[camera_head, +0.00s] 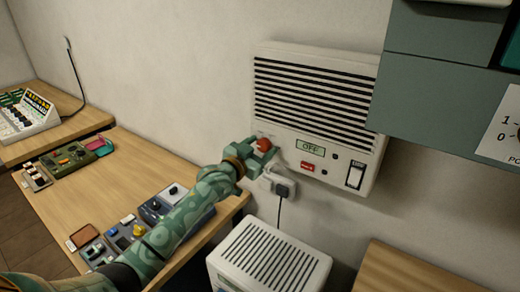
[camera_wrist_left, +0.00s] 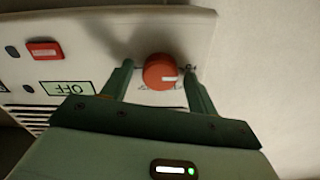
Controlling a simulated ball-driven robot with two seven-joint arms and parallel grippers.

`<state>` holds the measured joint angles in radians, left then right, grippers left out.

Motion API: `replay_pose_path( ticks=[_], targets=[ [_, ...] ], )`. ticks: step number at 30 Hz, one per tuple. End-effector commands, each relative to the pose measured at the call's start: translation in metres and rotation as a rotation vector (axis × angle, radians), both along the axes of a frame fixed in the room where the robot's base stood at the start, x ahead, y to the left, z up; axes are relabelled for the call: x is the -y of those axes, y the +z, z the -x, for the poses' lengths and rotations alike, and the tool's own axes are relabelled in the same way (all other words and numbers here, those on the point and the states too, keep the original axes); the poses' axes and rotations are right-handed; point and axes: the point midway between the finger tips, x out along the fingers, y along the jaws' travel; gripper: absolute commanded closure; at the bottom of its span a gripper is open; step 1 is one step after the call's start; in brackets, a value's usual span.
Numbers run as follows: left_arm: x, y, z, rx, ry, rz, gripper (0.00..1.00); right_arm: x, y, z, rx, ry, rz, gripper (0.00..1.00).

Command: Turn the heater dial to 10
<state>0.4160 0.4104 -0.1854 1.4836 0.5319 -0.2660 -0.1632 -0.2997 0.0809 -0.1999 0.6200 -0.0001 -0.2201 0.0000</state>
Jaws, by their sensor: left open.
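The heater (camera_head: 315,95) is a white wall unit with black slats, and its small display (camera_head: 310,147) reads OFF. The heater dial (camera_head: 264,145) is a red-orange round knob at the heater's lower left. My left gripper (camera_head: 258,155) is at the dial. In the left wrist view its fingers (camera_wrist_left: 160,80) are open, one on each side of the dial, with a gap visible beside it. I cannot tell whether either finger touches it. My right gripper is not in view.
A red button (camera_head: 308,166) and a black-and-white rocker switch (camera_head: 356,175) sit right of the dial. A plug (camera_head: 283,188) is in a socket just below. A grey cabinet (camera_head: 440,100) juts out at right. A wooden table (camera_head: 75,205) with several devices lies left.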

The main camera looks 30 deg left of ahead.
Motion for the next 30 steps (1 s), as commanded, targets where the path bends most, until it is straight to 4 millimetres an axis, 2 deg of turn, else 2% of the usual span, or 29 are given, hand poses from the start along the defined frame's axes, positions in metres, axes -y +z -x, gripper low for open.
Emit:
replay_pose_path(
  ticks=[5, 8, 10, 11, 20, 30],
  targets=[
    [0.0, 0.0, 0.0, 0.0, 0.0, 0.0, 0.41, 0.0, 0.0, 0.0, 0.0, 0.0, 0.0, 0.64],
    [0.0, 0.0, 0.0, 0.0, 0.0, 0.001, 0.63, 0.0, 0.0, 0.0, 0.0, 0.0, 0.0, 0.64],
    [0.0, 0.0, 0.0, 0.0, 0.0, 0.001, 0.83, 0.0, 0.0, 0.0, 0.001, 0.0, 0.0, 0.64],
    [0.0, 0.0, 0.0, 0.0, 0.0, 0.001, 0.86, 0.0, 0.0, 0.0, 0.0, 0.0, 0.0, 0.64],
    [0.0, 0.0, 0.0, 0.002, -0.001, -0.023, 0.86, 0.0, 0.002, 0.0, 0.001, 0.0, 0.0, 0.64],
    [0.001, 0.002, 0.0, 0.029, -0.001, -0.214, 0.86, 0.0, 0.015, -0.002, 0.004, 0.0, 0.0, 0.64]
  ],
)
